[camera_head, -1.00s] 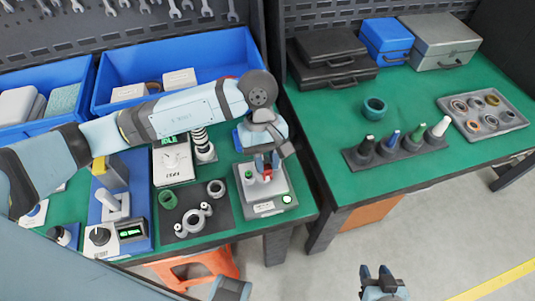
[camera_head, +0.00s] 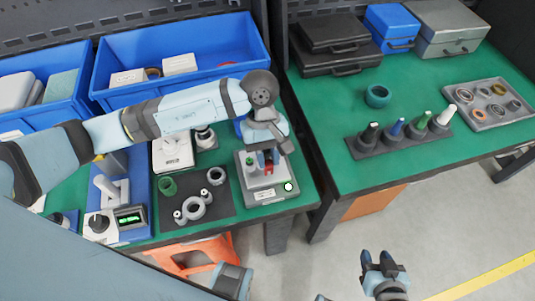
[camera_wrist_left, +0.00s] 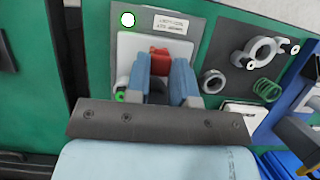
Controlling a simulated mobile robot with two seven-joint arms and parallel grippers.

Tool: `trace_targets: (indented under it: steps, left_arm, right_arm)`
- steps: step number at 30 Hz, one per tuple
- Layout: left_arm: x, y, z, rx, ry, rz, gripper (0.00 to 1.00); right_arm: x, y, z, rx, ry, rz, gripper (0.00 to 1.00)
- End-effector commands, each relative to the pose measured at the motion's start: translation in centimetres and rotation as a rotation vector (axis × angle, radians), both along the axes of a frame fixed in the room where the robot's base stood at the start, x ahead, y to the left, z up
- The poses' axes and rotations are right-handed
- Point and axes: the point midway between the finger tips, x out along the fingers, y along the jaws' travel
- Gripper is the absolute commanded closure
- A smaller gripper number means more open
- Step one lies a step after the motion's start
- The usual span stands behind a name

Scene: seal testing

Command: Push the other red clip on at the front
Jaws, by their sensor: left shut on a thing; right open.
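In the head view my left gripper (camera_head: 268,160) points down over the grey test fixture (camera_head: 266,195) near the table's front edge. The red clip (camera_head: 268,158) is between its fingers. In the left wrist view my left gripper (camera_wrist_left: 163,75) is shut on the red clip (camera_wrist_left: 160,60), above the fixture's white plate (camera_wrist_left: 128,48). A green-topped post (camera_head: 250,161) stands on the fixture beside the fingers. I cannot tell whether the clip touches the fixture. My right gripper (camera_head: 378,262) is open and empty over the floor.
A dark mat (camera_head: 225,209) with a grey ring part (camera_head: 194,207) and a green spring (camera_head: 167,186) lies left of the fixture. Blue bins (camera_head: 185,62) stand behind. A second green table (camera_head: 350,180) is at the right, with a gap between.

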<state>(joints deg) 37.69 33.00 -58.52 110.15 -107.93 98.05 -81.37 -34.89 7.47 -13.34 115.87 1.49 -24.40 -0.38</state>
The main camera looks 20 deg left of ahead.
Motion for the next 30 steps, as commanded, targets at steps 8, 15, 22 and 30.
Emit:
trace_targets:
  steps: [8,15,22,30]
  left_arm:
    - [0.0,0.0,-0.1,0.001,-0.001,0.0,0.96]
    - [0.0,0.0,-0.1,0.0,0.0,0.0,0.96]
    - [0.0,-0.1,0.0,0.0,0.0,0.0,0.96]
    - [0.0,0.0,0.0,0.0,0.0,0.0,0.96]
  right_arm:
    - [-0.1,0.0,-0.8,-0.001,0.004,0.0,0.57]
    - [-0.1,0.0,-1.3,-0.002,0.006,0.0,0.57]
    - [-0.1,0.1,-1.2,0.0,0.005,0.001,0.57]
    - [-0.1,0.1,-1.1,0.001,0.003,0.001,0.57]
